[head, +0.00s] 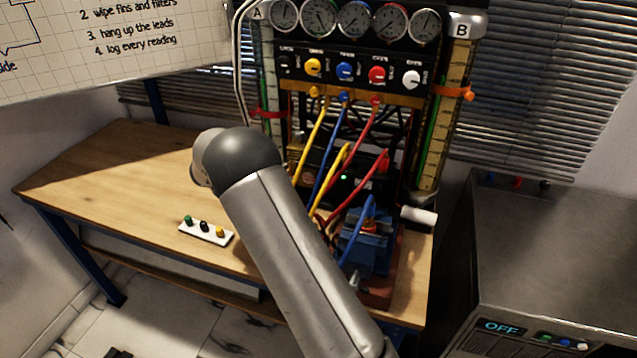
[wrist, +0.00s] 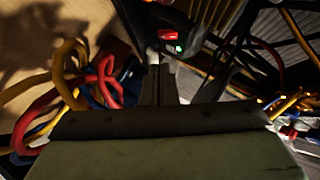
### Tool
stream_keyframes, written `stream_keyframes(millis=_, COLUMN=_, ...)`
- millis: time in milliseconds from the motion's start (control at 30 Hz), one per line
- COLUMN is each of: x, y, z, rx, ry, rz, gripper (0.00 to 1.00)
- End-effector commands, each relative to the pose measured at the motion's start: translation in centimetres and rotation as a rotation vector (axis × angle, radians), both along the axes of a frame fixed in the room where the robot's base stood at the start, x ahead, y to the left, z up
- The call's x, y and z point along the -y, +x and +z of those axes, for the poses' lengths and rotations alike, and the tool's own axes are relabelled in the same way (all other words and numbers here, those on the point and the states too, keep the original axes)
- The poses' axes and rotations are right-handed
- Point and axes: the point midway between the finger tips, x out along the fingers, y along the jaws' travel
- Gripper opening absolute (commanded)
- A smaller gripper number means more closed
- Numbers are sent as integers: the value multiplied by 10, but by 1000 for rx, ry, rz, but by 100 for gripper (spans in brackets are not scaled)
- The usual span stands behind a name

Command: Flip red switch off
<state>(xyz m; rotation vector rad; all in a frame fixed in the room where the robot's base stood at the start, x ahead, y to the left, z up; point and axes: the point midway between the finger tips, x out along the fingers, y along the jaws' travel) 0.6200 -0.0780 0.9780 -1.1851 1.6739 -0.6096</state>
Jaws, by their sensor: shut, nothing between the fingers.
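A small red switch (wrist: 167,35) shows near the top middle of the wrist view, on a dark box (wrist: 185,22). A lit green lamp (wrist: 179,48) sits just below and right of it. My gripper (wrist: 155,62) is shut and empty, its fingertips pointing at the box just below the switch. I cannot tell whether they touch it. In the head view the green lamp (head: 344,177) glows on the dark unit behind the cables; I cannot make out the switch there, and my arm hides my gripper.
Red cables (wrist: 105,80) and yellow cables (wrist: 68,65) hang close left of my gripper. Above are gauges (head: 357,19) and coloured knobs (head: 377,74). A blue vise (head: 370,240) stands at the bench's front right. The wooden bench (head: 110,180) is mostly clear on the left.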

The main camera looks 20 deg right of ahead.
Motion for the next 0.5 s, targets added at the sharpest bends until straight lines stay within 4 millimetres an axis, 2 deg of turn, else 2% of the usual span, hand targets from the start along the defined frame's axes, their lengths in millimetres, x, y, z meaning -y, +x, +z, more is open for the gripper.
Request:
stream_keyframes(millis=333, x=1, y=-1, z=0, rx=-2, ry=-1, rz=-9, gripper=0)
stream_keyframes(millis=500, x=14, y=-3, z=-5, rx=-4, ry=-2, rz=-11, gripper=0)
